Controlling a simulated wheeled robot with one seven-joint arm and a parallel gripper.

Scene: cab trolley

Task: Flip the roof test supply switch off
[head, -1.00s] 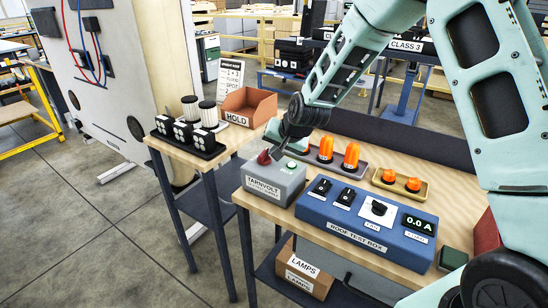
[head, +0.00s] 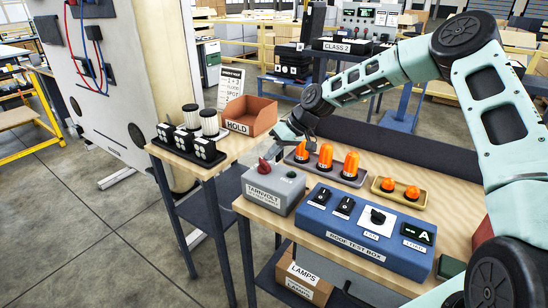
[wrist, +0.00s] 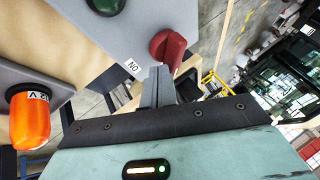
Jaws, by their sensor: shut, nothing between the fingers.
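The grey Tarnvolt supply box (head: 262,191) stands at the left end of the bench. Its red switch handle (head: 264,166) is on top, beside a round green lamp (head: 290,175) that looks dark. In the wrist view the red handle (wrist: 168,46) is just beyond my fingertips, near an ON label (wrist: 132,67); the lamp's edge (wrist: 105,5) is dark green. My gripper (wrist: 158,72) is shut and empty, its tips very close to the handle; I cannot tell whether they touch. The blue roof test box (head: 340,222) has a display (head: 416,232) reading dashes and A.
Orange lamps (head: 325,157) stand in a grey tray behind the boxes, and low ones sit in a tan tray (head: 400,198). A HOLD bin (head: 250,115) and a black rack of lamps (head: 188,148) are on the left bench. Floor at left is clear.

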